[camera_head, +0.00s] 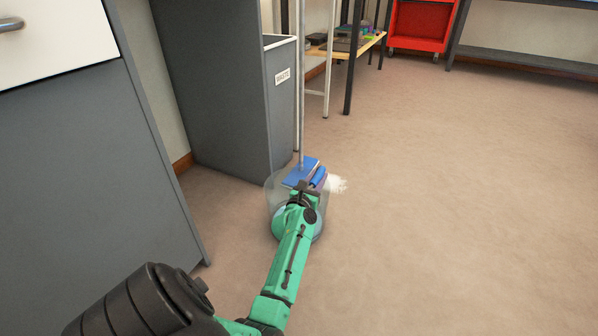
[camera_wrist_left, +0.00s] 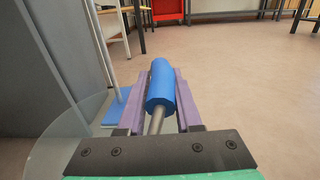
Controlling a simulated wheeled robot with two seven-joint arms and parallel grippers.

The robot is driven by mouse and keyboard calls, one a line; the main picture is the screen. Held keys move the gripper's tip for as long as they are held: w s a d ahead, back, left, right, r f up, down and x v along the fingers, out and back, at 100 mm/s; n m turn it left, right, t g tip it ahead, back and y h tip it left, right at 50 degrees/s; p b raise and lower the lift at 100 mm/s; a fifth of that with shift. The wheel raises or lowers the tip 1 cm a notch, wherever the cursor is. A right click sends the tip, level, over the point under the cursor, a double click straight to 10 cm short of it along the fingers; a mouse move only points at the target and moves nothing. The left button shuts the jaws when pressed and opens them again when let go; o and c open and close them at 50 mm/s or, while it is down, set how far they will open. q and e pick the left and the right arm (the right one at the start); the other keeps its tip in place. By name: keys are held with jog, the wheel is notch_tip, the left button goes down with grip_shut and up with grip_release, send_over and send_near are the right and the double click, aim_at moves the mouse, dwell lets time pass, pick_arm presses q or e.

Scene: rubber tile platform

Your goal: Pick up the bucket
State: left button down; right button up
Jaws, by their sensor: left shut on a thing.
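A clear, see-through bucket (camera_head: 273,196) stands on the floor in front of the grey waste cabinet in the head view. Its curved wall (camera_wrist_left: 58,143) also shows at the left of the left wrist view. My left gripper (camera_head: 317,179) is over the bucket's right side. In the left wrist view its purple fingers (camera_wrist_left: 162,95) are shut on the blue grip of the bucket's metal handle (camera_wrist_left: 161,82). My arm hides part of the bucket. My right gripper is not in view.
A blue flat head on a pale pole (camera_head: 301,171) is just behind the bucket, with white bristles to its right. The waste cabinet (camera_head: 283,110) stands behind. A grey cabinet (camera_head: 90,190) is at left. The floor at right (camera_head: 460,210) is clear.

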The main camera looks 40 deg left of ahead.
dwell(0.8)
pick_arm(q)
jog(key=shift+r, duration=0.25)
jog(key=shift+f, duration=0.1)
